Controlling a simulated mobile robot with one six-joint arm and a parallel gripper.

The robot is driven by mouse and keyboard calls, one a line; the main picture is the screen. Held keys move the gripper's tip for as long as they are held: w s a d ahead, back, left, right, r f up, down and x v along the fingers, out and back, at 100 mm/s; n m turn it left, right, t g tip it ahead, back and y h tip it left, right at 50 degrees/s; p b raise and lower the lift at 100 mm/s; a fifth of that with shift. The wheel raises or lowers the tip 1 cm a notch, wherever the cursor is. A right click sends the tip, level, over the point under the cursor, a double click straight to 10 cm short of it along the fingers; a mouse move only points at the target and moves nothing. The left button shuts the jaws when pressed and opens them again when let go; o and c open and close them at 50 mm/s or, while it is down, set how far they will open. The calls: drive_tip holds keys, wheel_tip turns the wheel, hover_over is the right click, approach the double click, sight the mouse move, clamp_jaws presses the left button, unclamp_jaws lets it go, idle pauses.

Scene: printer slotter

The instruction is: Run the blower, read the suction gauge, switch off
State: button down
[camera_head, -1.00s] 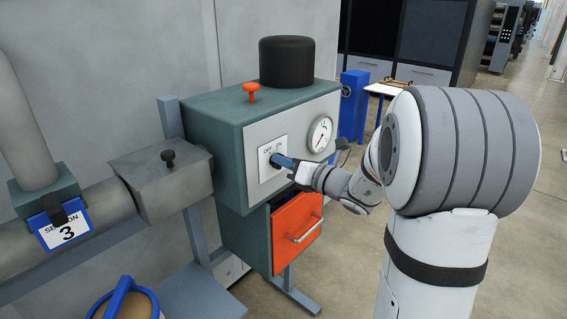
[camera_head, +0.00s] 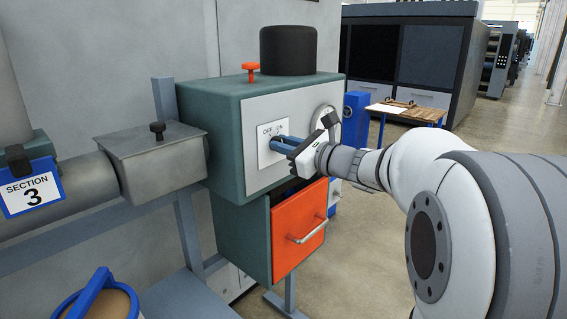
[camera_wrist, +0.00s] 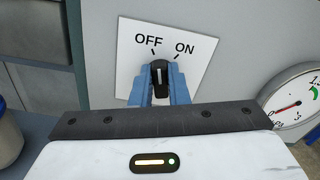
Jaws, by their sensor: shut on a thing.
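The blower unit is a green box with a grey front panel (camera_head: 255,112). A white switch plate (camera_wrist: 126,68) marked OFF and ON carries a black rotary knob (camera_wrist: 160,71) with a white pointer line. The pointer stands roughly upright in the wrist view, and I cannot tell exactly which mark it meets. My gripper (camera_wrist: 160,80) is shut on the knob, blue fingers on either side; it also shows in the head view (camera_head: 279,144). The gauge (camera_wrist: 298,108) is cut off at the right, its red needle lying to the left, near the low end. My gripper partly hides the gauge (camera_head: 325,117) in the head view.
An orange drawer (camera_head: 298,228) with a bar handle sits below the panel. A red mushroom knob (camera_head: 250,69) and black cylinder (camera_head: 288,51) stand on top. A grey duct with a Section 3 sign (camera_head: 33,188) runs left.

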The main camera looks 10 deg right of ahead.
drive_tip(key=shift+s+a+f+n+b, duration=0.1)
drive_tip(key=shift+n+b, duration=1.1)
drive_tip(key=shift+b, duration=0.35)
drive_tip(key=c, duration=1.4)
unclamp_jaws()
drive_tip(key=v, duration=0.8)
